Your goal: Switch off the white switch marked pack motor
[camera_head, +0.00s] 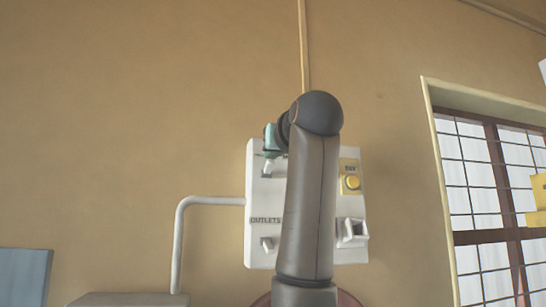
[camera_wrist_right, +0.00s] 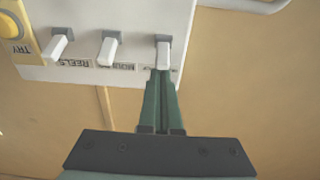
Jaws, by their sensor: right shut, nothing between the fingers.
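The white switch panel (camera_head: 254,190) is on the wall, with my right arm crossing in front of its middle. My right gripper (camera_head: 270,140) is at the panel's upper left; its fingers are shut and empty. In the right wrist view, which shows the panel upside down, the shut fingertips (camera_wrist_right: 165,73) are right at a white lever (camera_wrist_right: 163,54); I cannot tell whether they touch. The fingers cover most of its label, so I cannot read "pack motor" anywhere. That upper left lever (camera_head: 267,168) also shows in the head view. My left gripper is not in view.
Beside that lever are a white lever (camera_wrist_right: 107,52) with a partly readable label and one marked REELS (camera_wrist_right: 59,47). A yellow TRY button (camera_head: 351,183) is at the right. A switch marked OUTLETS (camera_head: 267,243) is below. A white pipe (camera_head: 178,240) runs left; a window (camera_head: 480,190) is right.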

